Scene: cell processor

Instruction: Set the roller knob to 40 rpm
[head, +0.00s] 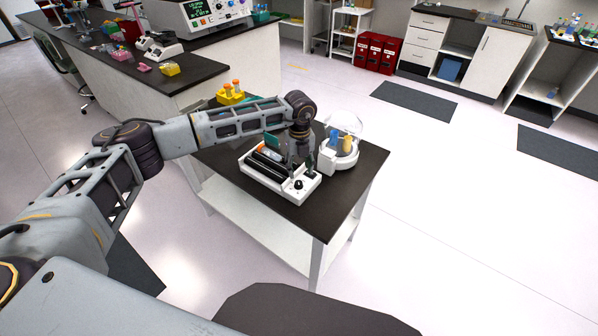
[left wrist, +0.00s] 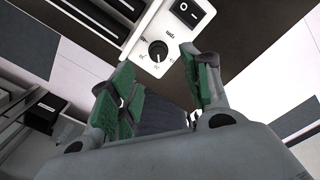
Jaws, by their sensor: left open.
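The white tube roller (head: 255,178) with dark rollers sits on the black-topped table. Its round black knob (head: 298,185) is at the near right end of the panel. In the left wrist view the knob (left wrist: 157,48) has a light pointer mark and a printed scale around it, too small to read. A black rocker switch (left wrist: 187,12) is beside it. My left gripper (head: 298,170) points down over this end of the roller. In the left wrist view its green-padded fingers (left wrist: 158,78) are spread and empty, with the knob just beyond the tips, apart from them. My right gripper is not in view.
A white device with a clear dome (head: 345,140) stands close to the right of my gripper. A yellow rack (head: 230,97) with orange-capped tubes is behind my forearm. The table's right part (head: 350,185) is clear. A long bench (head: 120,75) with equipment is behind.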

